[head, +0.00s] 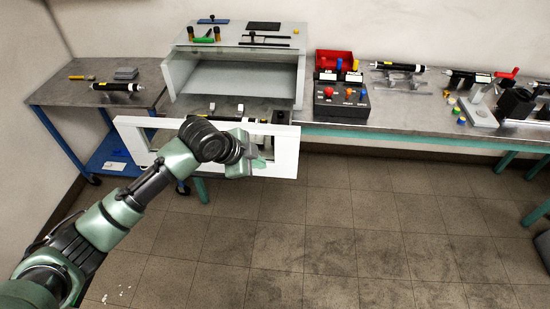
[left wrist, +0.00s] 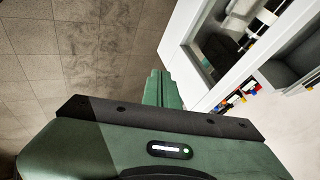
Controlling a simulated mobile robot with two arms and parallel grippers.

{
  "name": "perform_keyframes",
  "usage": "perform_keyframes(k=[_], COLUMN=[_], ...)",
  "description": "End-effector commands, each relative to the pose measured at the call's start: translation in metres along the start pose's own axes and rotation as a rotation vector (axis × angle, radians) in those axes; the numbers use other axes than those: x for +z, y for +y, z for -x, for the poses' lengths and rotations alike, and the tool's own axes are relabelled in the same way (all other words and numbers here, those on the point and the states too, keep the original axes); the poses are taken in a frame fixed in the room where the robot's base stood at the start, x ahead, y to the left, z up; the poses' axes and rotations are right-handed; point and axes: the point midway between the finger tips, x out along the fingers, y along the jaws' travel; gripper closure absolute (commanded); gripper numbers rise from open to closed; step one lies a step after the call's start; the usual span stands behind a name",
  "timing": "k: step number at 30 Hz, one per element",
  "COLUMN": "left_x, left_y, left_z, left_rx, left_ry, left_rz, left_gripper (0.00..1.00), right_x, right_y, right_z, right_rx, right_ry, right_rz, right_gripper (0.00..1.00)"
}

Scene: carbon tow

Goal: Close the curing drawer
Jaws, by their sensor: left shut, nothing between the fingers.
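The curing drawer (head: 285,153) stands open, pulled out from the pale grey cabinet (head: 184,78) on the bench. Its white front is a frame with a window, and pale blocks and dark parts show inside. My left gripper (head: 258,163) is in front of the drawer front, right of its middle, and covers part of the window. In the left wrist view its green fingers (left wrist: 157,88) are together with nothing between them, beside the white drawer front (left wrist: 187,58). I cannot tell whether they touch it. My right gripper is in neither view.
A control box (head: 342,100) with knobs and a red bin (head: 334,63) stand right of the cabinet. Black cylinders on stands lie further right. A blue-legged cart (head: 62,95) stands at left. The tiled floor (head: 370,230) before the bench is clear.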

Motion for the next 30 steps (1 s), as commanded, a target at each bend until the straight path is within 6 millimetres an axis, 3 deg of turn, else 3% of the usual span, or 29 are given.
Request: perform_keyframes(k=[13, 21, 30], left_x=[-0.001, 0.001, 0.001], left_y=[0.001, -0.028, -0.035], left_z=[-0.089, -0.104, -0.109], left_rx=[0.003, -0.001, -0.001], left_ry=[-0.001, -0.002, 0.0], left_rz=[0.006, 0.005, 0.004], left_gripper=[1.0, 1.0, 1.0], right_x=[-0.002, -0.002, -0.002], right_y=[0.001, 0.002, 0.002], right_z=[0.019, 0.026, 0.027], right_rx=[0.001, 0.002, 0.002], right_ry=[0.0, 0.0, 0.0], right_rz=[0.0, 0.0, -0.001], right_gripper=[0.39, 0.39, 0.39])
